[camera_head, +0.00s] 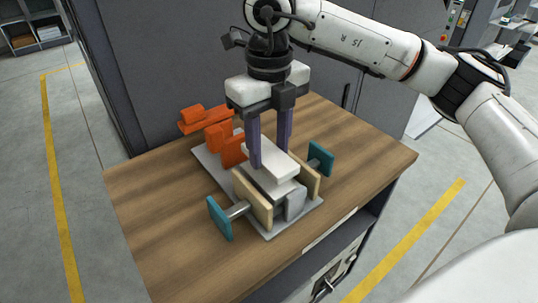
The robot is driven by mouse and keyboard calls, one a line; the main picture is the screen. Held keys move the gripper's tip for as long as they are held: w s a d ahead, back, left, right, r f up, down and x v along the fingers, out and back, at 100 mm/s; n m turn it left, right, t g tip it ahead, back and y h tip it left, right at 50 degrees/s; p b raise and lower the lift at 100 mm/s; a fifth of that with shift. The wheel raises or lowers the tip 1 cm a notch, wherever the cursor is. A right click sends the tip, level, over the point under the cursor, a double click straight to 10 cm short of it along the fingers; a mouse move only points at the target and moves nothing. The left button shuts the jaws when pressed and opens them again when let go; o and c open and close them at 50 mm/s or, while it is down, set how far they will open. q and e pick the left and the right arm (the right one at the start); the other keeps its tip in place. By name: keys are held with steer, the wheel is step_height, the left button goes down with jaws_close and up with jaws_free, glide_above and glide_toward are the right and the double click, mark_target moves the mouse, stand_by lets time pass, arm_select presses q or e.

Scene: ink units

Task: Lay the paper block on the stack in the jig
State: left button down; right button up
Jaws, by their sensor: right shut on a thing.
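The jig (209,161) is a flat grey base on the wooden table, with orange blocks at its back, cream side plates and teal end pads on rods. A white paper block (268,157) is between the purple fingers of my right gripper (270,163), above the jig. Below it, a white and grey stack (288,190) sits between the cream plates. Whether the block touches the stack cannot be told from this angle. My right gripper points down and is shut on the block. My left gripper does not show.
The wooden table (150,212) is bare to the left and right of the jig. A teal pad on the left (220,218) and one on the right (320,159) stick out beside the jig. A dark grey cabinet wall (165,60) stands close behind the table.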

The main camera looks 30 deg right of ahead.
mark_target(269, 154)
steer(key=shift+f, duration=1.3)
steer(key=shift+f, duration=0.2)
steer(key=o, duration=1.1)
step_height(269, 154, up, 12)
steer(key=shift+r, duration=0.25)
